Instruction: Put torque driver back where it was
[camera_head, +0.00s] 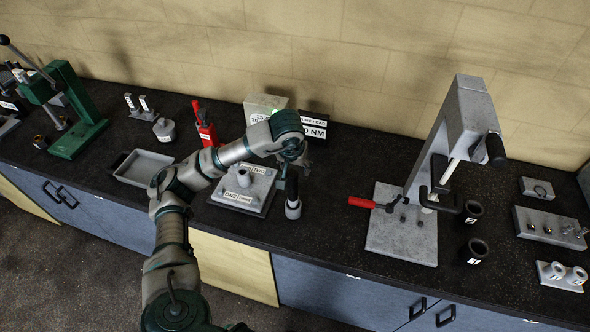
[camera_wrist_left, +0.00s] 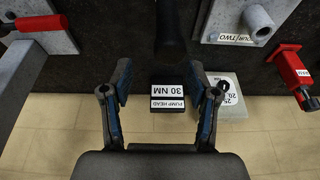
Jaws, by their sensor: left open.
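A dark upright tool, which looks like the torque driver (camera_head: 292,188), stands on the bench with its lower end at a grey collar or cup (camera_head: 293,211); I cannot tell whether it is seated in it. In the left wrist view a dark shaft (camera_wrist_left: 172,32), likely the same driver, shows beyond the fingertips, roughly between them. My left gripper (camera_head: 292,166) is open just above and behind the driver. In the left wrist view its fingers (camera_wrist_left: 160,74) are spread apart with nothing gripped. My right gripper is not in view.
A label reading PUMP HEAD 30 NM (camera_head: 314,127) stands near the wall. A grey plate with a post (camera_head: 240,197) is left of the driver, with a red tool (camera_head: 205,128) behind. Bare bench lies between driver and press.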

